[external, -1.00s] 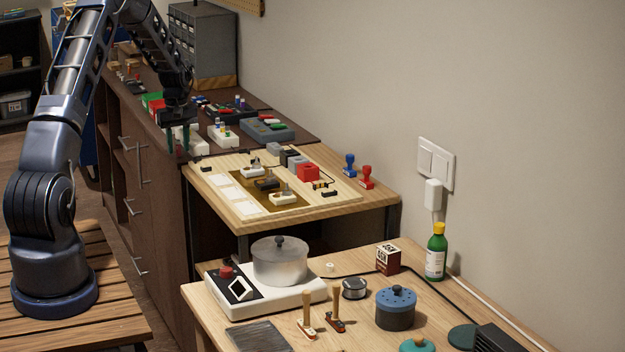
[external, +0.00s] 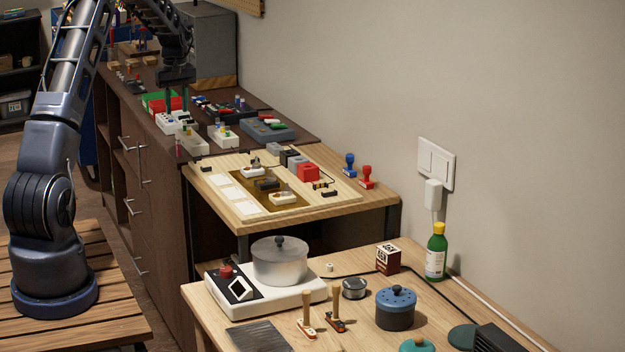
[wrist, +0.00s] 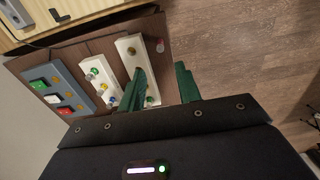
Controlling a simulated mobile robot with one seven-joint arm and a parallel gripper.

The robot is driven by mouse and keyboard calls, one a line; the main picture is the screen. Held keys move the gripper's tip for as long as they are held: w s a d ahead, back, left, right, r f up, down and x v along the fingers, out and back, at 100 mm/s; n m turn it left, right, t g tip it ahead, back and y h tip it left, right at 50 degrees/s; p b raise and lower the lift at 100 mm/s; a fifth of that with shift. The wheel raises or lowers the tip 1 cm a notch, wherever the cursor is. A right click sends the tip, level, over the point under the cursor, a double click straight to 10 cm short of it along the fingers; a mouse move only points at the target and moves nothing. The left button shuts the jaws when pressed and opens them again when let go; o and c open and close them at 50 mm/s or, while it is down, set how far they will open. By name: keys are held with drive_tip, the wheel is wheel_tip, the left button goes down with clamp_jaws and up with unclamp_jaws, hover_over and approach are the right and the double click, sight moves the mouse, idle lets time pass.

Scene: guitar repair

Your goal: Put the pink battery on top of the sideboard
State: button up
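The pink battery (external: 178,145) stands upright on top of the sideboard (external: 250,152), close to its front edge. In the wrist view the small pink battery (wrist: 160,46) shows near the sideboard's edge, beyond the fingertips. My gripper (external: 177,102) is open and empty, above and behind the battery, over a white battery holder (external: 172,127). In the wrist view its two green fingers (wrist: 160,84) are apart with nothing between them. They do not touch the battery.
Another white holder (external: 223,137) with batteries and a grey box with coloured buttons (external: 267,130) stand on the sideboard. A red and green bin (external: 165,103) is behind. A wooden worktable (external: 345,203) with small parts adjoins the near side.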

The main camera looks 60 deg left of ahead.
drive_tip(key=shift+d+r, duration=0.1)
drive_tip(key=w+d+r+m, duration=0.1)
drive_tip(key=d+r+m, duration=0.1)
drive_tip(key=d+r, duration=0.55)
drive_tip(key=w+d+r+m+t, duration=0.15)
drive_tip(key=d+r, duration=0.25)
drive_tip(key=d, duration=0.6)
drive_tip(key=w+d+r+m, duration=0.1)
drive_tip(key=d+r+m, duration=0.2)
drive_tip(key=d+r, duration=0.45)
drive_tip(key=s+d+r+m+t+y, duration=0.15)
drive_tip(key=s+d, duration=0.25)
drive_tip(key=d, duration=0.6)
drive_tip(key=s+d+r+m+h, duration=0.1)
drive_tip(key=s+d+r+m, duration=0.25)
drive_tip(key=d, duration=0.75)
drive_tip(key=s+d+f+m, duration=0.2)
drive_tip(key=s+d+m, duration=0.1)
drive_tip(key=s+d, duration=0.5)
drive_tip(key=s+d+f+m+t, duration=0.1)
drive_tip(key=s+d+m, duration=0.2)
drive_tip(key=s+d, duration=0.6)
drive_tip(key=s, duration=0.3)
drive_tip(key=shift+f+t, duration=0.3)
drive_tip(key=shift+f, duration=0.1)
drive_tip(key=shift+m, duration=0.25)
